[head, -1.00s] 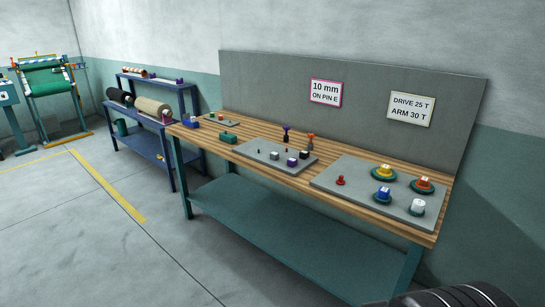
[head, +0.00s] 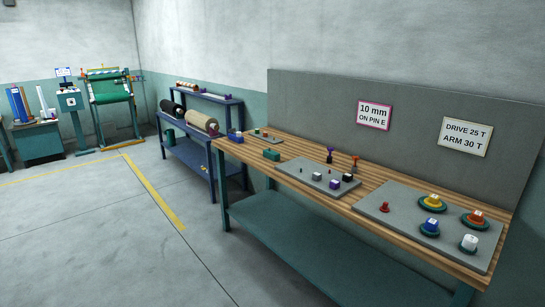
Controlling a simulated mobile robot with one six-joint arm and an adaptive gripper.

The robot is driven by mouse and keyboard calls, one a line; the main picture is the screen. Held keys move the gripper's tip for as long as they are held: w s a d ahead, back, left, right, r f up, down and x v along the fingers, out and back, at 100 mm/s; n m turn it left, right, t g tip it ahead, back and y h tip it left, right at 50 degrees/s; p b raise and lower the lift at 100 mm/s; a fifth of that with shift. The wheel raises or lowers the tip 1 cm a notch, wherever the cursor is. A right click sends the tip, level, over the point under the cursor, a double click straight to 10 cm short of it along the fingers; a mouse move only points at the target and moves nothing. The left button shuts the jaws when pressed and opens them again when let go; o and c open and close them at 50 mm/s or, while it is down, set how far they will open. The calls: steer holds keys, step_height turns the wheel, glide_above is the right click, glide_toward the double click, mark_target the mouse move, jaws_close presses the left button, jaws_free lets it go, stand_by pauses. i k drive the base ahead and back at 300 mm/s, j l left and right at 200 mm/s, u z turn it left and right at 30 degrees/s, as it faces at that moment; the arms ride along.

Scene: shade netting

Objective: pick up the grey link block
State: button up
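A small light grey block (head: 317,177), which looks like the grey link block, sits on the middle grey plate (head: 294,172) on the wooden workbench (head: 365,198). A purple block (head: 335,183) and a black block (head: 347,178) stand to its right on the same plate. The blocks are small in the picture, so their details cannot be told. My gripper is not in view.
A larger grey plate (head: 397,223) carries yellow, orange, blue and white capped parts and a red knob (head: 384,207). A green block (head: 271,155) lies left of the middle plate. A blue shelf (head: 190,155) stands beyond. The floor (head: 90,235) before the bench is clear.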

mark_target(317, 176)
steer(key=i+l+u, duration=0.2)
steer(key=i, duration=0.45)
steer(key=i+l+u, duration=0.2)
steer(key=i, duration=0.45)
steer(key=i+l+u, duration=0.15)
steer(key=i+l, duration=0.35)
steer(key=i, duration=0.15)
steer(key=i+l+u, duration=0.2)
steer(key=i+l, duration=0.3)
steer(key=i, duration=0.1)
